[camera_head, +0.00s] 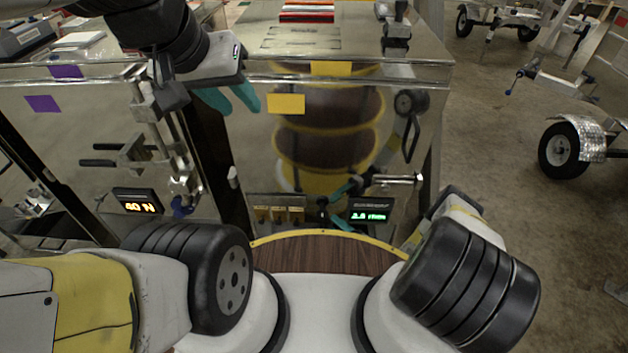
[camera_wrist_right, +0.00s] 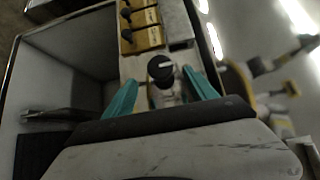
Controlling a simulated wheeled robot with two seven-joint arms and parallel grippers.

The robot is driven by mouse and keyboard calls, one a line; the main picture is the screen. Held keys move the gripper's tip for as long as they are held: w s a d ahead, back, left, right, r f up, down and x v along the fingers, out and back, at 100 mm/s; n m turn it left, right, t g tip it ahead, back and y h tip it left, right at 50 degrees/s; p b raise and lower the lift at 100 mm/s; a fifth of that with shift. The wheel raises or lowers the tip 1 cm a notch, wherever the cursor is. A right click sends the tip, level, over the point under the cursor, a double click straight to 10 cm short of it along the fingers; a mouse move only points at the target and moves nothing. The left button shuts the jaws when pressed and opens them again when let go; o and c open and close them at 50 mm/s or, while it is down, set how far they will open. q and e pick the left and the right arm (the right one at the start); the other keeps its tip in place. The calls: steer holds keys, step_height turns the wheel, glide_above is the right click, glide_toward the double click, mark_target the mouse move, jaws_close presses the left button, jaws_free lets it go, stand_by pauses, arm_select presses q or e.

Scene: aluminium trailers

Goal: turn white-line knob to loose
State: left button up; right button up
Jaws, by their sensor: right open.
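The white-line knob (camera_wrist_right: 160,68) is a round black knob on a pale panel strip, with a short white mark on its face. In the head view it is a small dark shape (camera_head: 322,203) low on the metal front. My right gripper (camera_wrist_right: 162,80) is open, with one teal finger on each side of the knob and visible gaps between. In the head view the right gripper (camera_head: 339,206) reaches the knob from the right. My left gripper (camera_head: 228,98) is open and empty at upper left, in front of the metal box, away from the knob.
Several yellow switches (camera_head: 280,214) sit left of the knob; they also show above it in the wrist view (camera_wrist_right: 140,38). A green display (camera_head: 369,216) is to its right. An orange display (camera_head: 138,203) and clamps (camera_head: 130,155) are at left. Trailers stand at right.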

mark_target(324, 217)
steer(key=x, duration=0.7)
steer(key=shift+w+a, duration=0.3)
steer(key=c, duration=1.3)
steer(key=shift+c, duration=0.2)
